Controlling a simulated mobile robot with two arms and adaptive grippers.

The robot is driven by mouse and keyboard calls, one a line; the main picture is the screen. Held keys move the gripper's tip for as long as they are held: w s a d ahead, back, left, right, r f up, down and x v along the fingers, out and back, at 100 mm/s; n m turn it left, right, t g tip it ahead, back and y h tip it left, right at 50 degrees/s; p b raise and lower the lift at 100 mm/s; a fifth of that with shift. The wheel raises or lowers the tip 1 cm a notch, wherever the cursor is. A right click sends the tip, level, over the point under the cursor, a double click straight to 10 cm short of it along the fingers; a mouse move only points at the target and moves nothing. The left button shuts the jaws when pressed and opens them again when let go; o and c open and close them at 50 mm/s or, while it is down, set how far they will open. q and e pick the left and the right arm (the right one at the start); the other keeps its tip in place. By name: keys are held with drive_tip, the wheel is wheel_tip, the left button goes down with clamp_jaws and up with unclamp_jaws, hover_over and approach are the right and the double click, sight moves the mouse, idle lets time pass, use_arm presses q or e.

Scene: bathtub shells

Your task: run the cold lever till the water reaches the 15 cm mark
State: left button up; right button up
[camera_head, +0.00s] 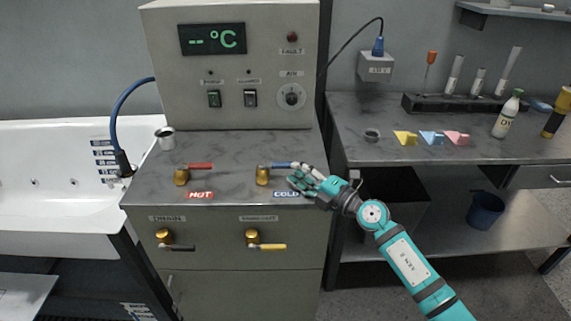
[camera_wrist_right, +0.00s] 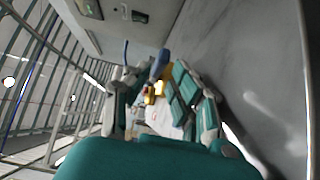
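The cold lever (camera_head: 280,165) is a blue handle on a brass valve, above the COLD label on the console top. It points right. My right gripper (camera_head: 302,178) is at the handle's free end, with its fingers apart. In the right wrist view, the blue handle (camera_wrist_right: 160,64) and brass valve show beyond the gap between the fingers (camera_wrist_right: 155,100); I cannot tell whether they touch. The bathtub (camera_head: 50,215) is white, at the left, with a column of dark level marks (camera_head: 104,160) on its inner wall. I see no clear water surface. My left gripper is not in view.
The red hot lever (camera_head: 200,166) is left of the cold one. A black drain lever (camera_head: 180,248) and a yellow lever (camera_head: 272,246) are on the console front. The display (camera_head: 212,39) reads "-- °C". A bench (camera_head: 360,150) with bottles stands right.

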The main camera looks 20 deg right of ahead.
sight(285, 163)
drive_tip(key=x, duration=0.5)
clamp_jaws()
idle(0.3)
